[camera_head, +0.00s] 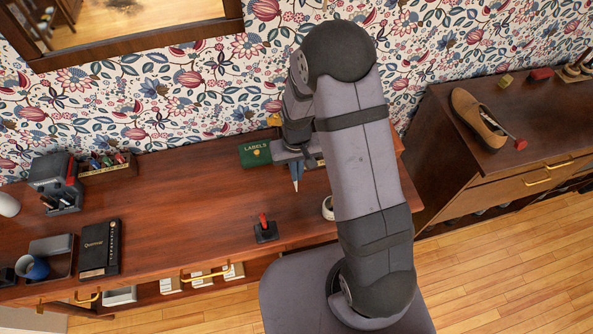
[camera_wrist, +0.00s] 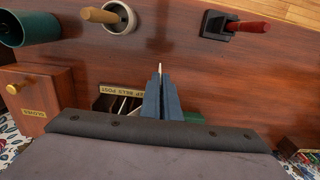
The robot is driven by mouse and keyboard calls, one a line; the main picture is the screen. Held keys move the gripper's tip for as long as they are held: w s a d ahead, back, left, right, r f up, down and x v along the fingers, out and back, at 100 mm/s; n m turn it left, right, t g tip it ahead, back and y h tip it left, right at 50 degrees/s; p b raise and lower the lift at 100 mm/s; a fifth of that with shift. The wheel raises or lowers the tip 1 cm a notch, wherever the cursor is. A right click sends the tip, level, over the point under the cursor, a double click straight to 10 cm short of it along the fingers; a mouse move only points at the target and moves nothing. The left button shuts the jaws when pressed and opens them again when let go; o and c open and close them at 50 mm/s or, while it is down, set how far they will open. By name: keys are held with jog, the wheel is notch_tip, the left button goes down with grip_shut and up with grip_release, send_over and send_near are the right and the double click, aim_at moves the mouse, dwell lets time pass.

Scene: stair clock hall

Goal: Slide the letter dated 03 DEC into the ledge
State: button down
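My gripper (camera_head: 296,184) points down over the desk, in front of the green LABELS box (camera_head: 255,154). In the wrist view its blue fingers (camera_wrist: 160,82) lie close together, with a thin pale sliver at their tips. I cannot tell whether the sliver is a held paper edge. A letter rack (camera_wrist: 124,92), with a label partly reading POST and pale papers in its slots, stands beside the fingers, partly hidden by my gripper. In the head view my arm mostly hides it. No 03 DEC date is readable, and I cannot make out which part is the ledge.
The pot holds a wooden-handled tool (camera_wrist: 100,15). A black book (camera_head: 100,249) lies at left. A small drawer box (camera_wrist: 30,98) is beside the rack. Mid-left desk is clear.

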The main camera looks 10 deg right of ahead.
jog(key=shift+f+b, duration=0.9)
jog(key=shift+f, duration=0.4)
jog(key=shift+w+r+b, duration=0.1)
jog(key=shift+w+b, duration=1.1)
jog(key=shift+w, duration=5)
jog(key=shift+f, duration=0.2)
jog(key=shift+f+b, duration=0.15)
jog(key=shift+b, duration=0.15)
jog(key=c, duration=1.5)
grip_release()
jog(key=shift+c, duration=0.2)
jog(key=shift+r+p, duration=2.35)
jog(key=shift+r, duration=1.15)
